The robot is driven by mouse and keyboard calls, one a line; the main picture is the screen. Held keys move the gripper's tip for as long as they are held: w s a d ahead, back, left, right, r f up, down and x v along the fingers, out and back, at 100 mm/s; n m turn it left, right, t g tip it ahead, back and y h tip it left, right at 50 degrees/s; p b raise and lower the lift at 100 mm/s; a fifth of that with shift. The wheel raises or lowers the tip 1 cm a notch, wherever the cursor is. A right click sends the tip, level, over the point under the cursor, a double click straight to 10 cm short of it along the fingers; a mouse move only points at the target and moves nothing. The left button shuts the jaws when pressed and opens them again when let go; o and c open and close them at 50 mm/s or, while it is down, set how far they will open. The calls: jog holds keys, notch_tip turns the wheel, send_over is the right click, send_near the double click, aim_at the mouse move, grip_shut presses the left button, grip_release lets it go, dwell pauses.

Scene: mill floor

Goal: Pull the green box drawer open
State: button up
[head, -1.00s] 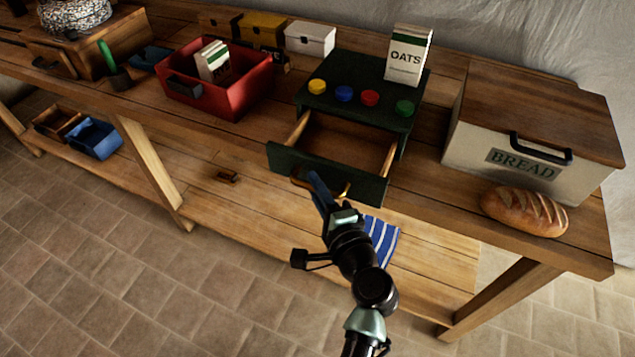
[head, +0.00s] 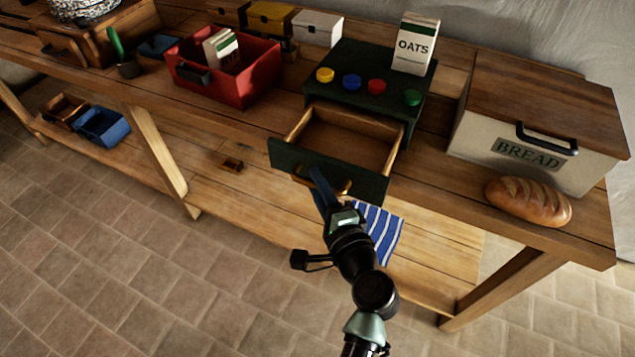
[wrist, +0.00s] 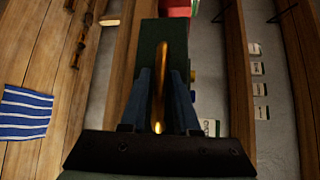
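The green box (head: 345,62) stands on the bench with its drawer (head: 330,171) pulled well out. The drawer's pale wooden inside looks empty. A brass handle is on the drawer's dark green front; in the wrist view the handle (wrist: 161,85) runs between my two blue fingers. My gripper (head: 322,182) is at the drawer front, shut on the handle, with one finger on each side. In the wrist view my gripper (wrist: 161,80) covers part of the drawer front.
An oats carton (head: 415,45) and several coloured buttons sit on the box top. A red bin (head: 240,88) is at left; a bread bin (head: 535,120) and loaf (head: 528,201) are at right. A striped cloth (head: 382,236) lies on the lower shelf.

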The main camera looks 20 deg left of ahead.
jog(key=v, duration=1.2)
jog(key=shift+s+d, duration=0.25)
jog(key=shift+d, duration=0.05)
jog(key=w+d+r+n+t+h+p, duration=0.1)
jog(key=w+r+n+t+h+p, duration=0.15)
jog(key=r, duration=0.85)
jog(key=w+d+r+n+t+h+p, duration=0.1)
jog(key=w+r+n+t, duration=0.2)
jog(key=r, duration=0.7)
jog(key=w+d+r+n+t+h+p, duration=0.1)
jog(key=w+r+n+t+p, duration=0.2)
jog(key=r, duration=0.8)
jog(key=s+d+r+t+h+p, duration=0.1)
jog(key=s+r+t+h, duration=0.1)
jog(key=r, duration=0.7)
jog(key=s+d+r+n+t+h, duration=0.1)
jog(key=s+r, duration=0.4)
jog(key=r, duration=0.5)
jog(key=s+d+r+n+t+h+p, duration=0.1)
jog(key=s+d+r+t+h, duration=0.1)
jog(key=r, duration=0.8)
jog(key=shift+s+t+h+p, duration=0.3)
jog(key=shift+s+t+h, duration=0.45)
jog(key=shift+t, duration=0.4)
